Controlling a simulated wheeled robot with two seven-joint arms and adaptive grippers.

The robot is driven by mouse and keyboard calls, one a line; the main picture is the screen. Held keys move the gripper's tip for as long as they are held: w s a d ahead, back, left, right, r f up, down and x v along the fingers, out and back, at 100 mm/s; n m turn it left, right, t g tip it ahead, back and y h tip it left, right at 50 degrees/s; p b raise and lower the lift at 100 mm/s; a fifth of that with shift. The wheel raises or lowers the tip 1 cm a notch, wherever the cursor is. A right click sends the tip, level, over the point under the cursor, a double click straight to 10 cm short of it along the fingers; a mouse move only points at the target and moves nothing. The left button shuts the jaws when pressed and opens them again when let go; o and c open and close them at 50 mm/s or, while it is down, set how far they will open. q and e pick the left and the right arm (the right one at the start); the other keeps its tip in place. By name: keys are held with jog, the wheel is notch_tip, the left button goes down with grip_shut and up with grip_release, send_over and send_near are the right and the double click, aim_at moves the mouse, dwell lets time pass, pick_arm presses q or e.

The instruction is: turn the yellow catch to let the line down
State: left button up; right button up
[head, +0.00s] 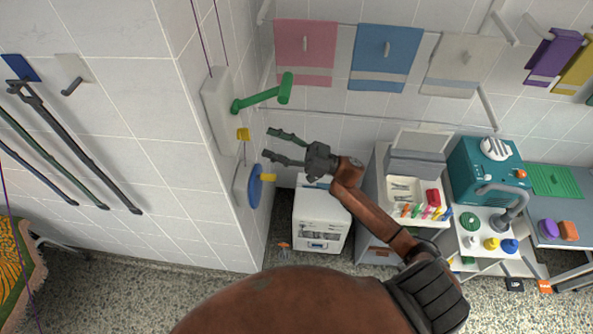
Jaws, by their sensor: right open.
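The yellow catch (243,134) is a small block low on a white wall plate (217,108), near the wall's corner. A green crank (262,98) sticks out from the same plate above it. Thin purple cords (208,35) run up from the plate. Towels hang from the line (340,22) at the top: pink (305,45), blue (385,50) and pale grey (463,60). My right gripper (267,143) is open and empty, its fingers pointing left toward the catch, apart from it by a small gap. My left gripper is out of view.
A blue disc (255,190) with a yellow knob (268,177) sits on the wall just below my right gripper. A white cabinet (320,222) stands below. A tray (400,190) and a teal box (485,170) stand at the right.

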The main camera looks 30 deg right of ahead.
jog(key=w+d+f+m+t+h+b, duration=0.1)
jog(key=d+f+m+h, duration=0.1)
jog(key=f, duration=0.6)
jog(key=w+d+f+m+t+h+b, duration=0.2)
jog(key=d+f+h, duration=0.2)
jog(key=f, duration=0.5)
jog(key=w+d+f+m+t+h+b, duration=0.1)
jog(key=w+d+f+m+h, duration=0.1)
jog(key=f, duration=0.6)
jog(key=shift+d+f+m+t+h+b, duration=0.25)
jog(key=shift+d+m+t+h+b, duration=0.25)
jog(key=shift+d+h, duration=0.4)
jog(key=shift+d+f, duration=0.1)
jog(key=shift+d, duration=0.05)
